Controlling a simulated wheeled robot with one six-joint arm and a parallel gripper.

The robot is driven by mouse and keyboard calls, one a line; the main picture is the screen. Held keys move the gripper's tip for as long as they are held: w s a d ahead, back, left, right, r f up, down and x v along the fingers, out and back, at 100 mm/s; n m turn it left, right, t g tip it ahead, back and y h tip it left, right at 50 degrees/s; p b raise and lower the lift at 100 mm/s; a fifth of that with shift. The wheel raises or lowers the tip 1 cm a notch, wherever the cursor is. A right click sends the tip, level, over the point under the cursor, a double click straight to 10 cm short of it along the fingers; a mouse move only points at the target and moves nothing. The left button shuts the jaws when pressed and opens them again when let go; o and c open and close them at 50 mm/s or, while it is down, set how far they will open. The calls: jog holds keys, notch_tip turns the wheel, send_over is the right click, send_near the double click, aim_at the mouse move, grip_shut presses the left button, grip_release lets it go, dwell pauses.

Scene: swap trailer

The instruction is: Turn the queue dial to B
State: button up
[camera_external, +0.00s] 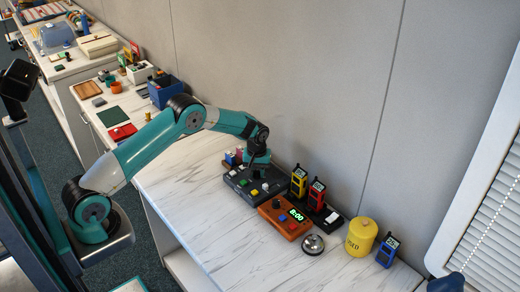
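A dark box (244,198) with several small coloured buttons or knobs stands on the white marbled counter. My gripper (258,171) is over the rear part of this box, pointing down. Its fingertips are too small and dark to tell whether they are open or shut, or touching anything. I cannot tell which knob is the queue dial, and no letter B is readable.
Yellow (298,181) and red (317,193) handheld devices stand upright behind the orange box. A silver bell (313,244), a yellow canister (361,237) and a blue handheld device (387,250) are to the right. The counter (195,205) left of the dark box is clear.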

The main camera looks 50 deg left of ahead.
aim_at(257, 172)
jog(key=shift+m, duration=0.4)
jog(key=m, duration=0.3)
jog(key=shift+m, duration=0.3)
jog(key=m, duration=0.4)
jog(key=shift+b, duration=0.35)
jog(key=shift+r+m, duration=0.1)
jog(key=shift+m, duration=0.2)
jog(key=o, duration=0.9)
notch_tip(257, 172, up, 17)
jog(key=shift+r+b, duration=0.2)
jog(key=shift+b, duration=0.3)
